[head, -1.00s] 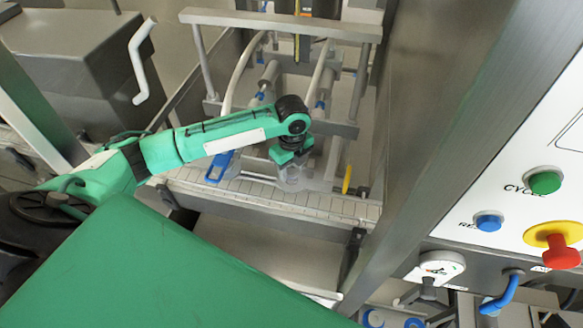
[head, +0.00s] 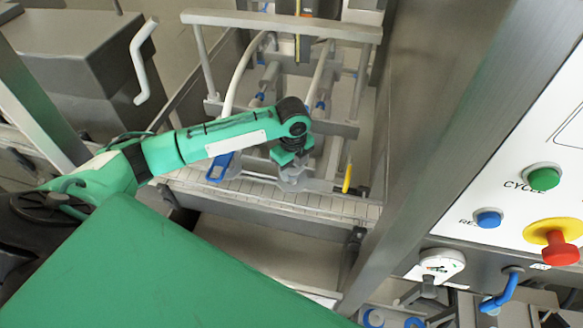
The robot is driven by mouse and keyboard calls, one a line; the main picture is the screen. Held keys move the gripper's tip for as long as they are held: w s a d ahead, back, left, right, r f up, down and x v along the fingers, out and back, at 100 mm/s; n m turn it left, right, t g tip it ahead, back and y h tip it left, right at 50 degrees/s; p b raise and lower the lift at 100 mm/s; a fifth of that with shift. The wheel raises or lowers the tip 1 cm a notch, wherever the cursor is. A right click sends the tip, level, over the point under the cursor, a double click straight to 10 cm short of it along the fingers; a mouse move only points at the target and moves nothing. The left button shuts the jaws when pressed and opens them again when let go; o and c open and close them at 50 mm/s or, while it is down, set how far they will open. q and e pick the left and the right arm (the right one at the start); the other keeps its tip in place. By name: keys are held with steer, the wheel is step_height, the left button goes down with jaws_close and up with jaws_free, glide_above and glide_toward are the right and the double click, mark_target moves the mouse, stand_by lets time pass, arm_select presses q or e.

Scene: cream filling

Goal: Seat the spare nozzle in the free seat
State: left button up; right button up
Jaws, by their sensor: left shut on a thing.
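My left gripper (head: 291,165) reaches over the slatted conveyor inside the machine frame, its fingers pointing down. It is shut on a pale grey, translucent piece (head: 292,183), which looks like the spare nozzle. The piece is small and partly covered by the fingers, so I cannot tell whether it touches anything below. The free seat cannot be made out from this view. My right gripper is not in view.
The conveyor (head: 330,207) runs below the gripper. A blue-handled part (head: 219,167) stands to its left and a yellow lever (head: 347,179) to its right. A steel post (head: 420,150) and a panel with a red stop button (head: 561,249) stand on the right.

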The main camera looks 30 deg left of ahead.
arm_select(q)
steer(key=shift+w+a+f, duration=0.1)
steer(key=shift+a+f, duration=0.1)
steer(key=o, duration=1.3)
steer(key=shift+c, duration=0.2)
steer(key=o, duration=0.5)
steer(key=shift+f, duration=0.1)
